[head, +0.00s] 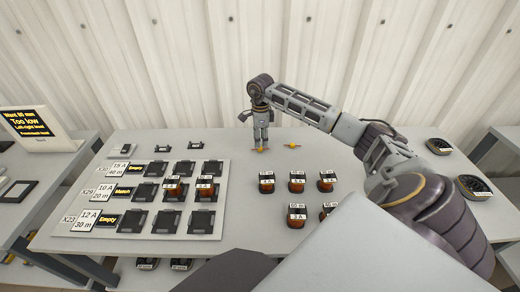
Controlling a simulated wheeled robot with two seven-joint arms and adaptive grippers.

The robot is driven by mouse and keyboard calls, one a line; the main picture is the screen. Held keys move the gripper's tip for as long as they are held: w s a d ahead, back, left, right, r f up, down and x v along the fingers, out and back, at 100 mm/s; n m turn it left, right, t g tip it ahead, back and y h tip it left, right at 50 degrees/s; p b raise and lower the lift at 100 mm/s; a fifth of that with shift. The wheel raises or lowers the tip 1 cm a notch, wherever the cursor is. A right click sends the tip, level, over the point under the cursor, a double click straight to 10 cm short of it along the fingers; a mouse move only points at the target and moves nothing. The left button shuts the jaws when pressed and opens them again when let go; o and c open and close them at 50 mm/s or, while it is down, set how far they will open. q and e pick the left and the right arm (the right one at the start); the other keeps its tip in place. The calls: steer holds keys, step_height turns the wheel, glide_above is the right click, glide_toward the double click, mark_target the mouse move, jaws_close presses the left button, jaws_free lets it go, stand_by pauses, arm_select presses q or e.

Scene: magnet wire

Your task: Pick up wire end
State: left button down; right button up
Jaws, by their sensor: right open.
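My right gripper (261,146) points down over the back middle of the table, its fingers open. A small orange-yellow piece (260,150) lies right at its fingertips, partly hidden by them. A second small orange-yellow piece (291,144) lies on the table just to the right, apart from the gripper. They may be wire ends, but they are too small to tell. I cannot see whether the fingers touch the nearer piece. My left gripper is not in view.
Several labelled copper spools (297,183) stand on the table (250,210) in front of the gripper. At left, a board (150,229) has rows of dark holders, two bearing spools (173,188). A tilted screen (36,125) reads "Too low". Dark round devices (474,187) sit at right.

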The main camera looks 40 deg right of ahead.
step_height(320, 180, down, 3)
steer(key=shift+a+f, duration=0.1)
steer(key=shift+f, duration=0.35)
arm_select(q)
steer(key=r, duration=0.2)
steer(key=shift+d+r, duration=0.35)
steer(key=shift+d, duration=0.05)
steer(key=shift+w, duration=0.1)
arm_select(e)
steer(key=shift+c, duration=0.4)
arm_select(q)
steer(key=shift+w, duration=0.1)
arm_select(e)
steer(key=c, duration=0.7)
